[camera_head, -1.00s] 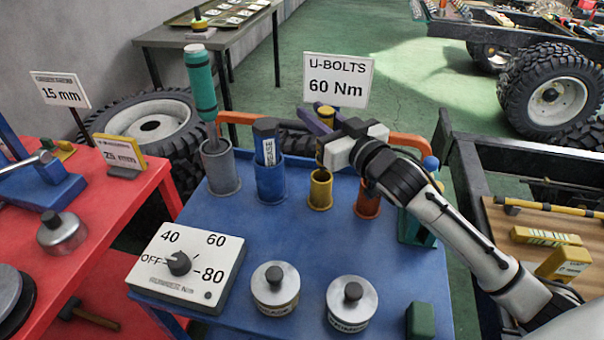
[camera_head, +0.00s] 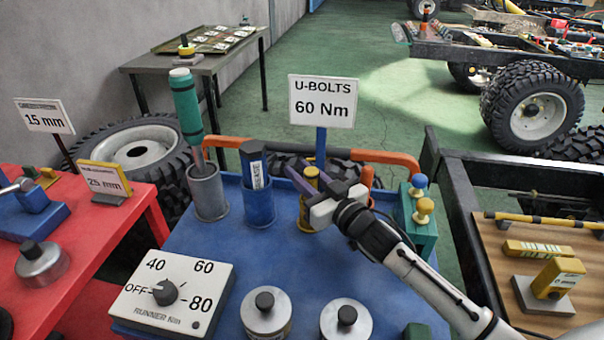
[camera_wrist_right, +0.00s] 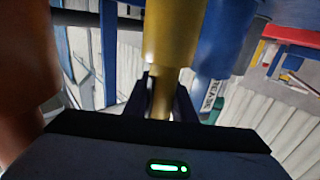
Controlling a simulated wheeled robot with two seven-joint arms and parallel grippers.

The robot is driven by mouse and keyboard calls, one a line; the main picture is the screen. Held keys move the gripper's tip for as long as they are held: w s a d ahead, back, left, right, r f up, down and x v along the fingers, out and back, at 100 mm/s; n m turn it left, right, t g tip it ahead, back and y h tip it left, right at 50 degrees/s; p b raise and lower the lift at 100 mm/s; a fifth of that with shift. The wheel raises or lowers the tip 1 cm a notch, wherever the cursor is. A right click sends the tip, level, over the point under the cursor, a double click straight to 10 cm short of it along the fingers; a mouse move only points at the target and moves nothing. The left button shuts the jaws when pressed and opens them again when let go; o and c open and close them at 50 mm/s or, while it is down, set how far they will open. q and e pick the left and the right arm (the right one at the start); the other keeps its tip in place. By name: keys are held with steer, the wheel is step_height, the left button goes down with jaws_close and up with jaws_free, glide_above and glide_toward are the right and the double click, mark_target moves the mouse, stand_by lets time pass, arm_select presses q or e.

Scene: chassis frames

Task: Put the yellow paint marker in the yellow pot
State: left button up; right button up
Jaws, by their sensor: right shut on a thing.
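The yellow paint marker (camera_head: 312,174) stands upright at the yellow pot (camera_head: 309,218) on the blue bench. My right gripper (camera_head: 314,187) is shut on the marker, just above the pot's rim. In the right wrist view the narrow marker (camera_wrist_right: 160,100) is between the fingers and runs to the wider yellow pot (camera_wrist_right: 171,35). The marker's lower end appears to be inside the pot and is hidden. The gripper covers part of the rim in the head view. My left gripper is out of view.
An orange item (camera_head: 367,180) is close right, partly behind my arm. A U-bolts sign (camera_head: 322,101) stands behind.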

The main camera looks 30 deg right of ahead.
steer(key=o, duration=1.1)
steer(key=shift+f, duration=0.1)
steer(key=shift+c, duration=0.2)
steer(key=s+d, duration=0.1)
steer(key=s, duration=1.1)
steer(key=shift+d, duration=0.35)
steer(key=shift+w, duration=0.1)
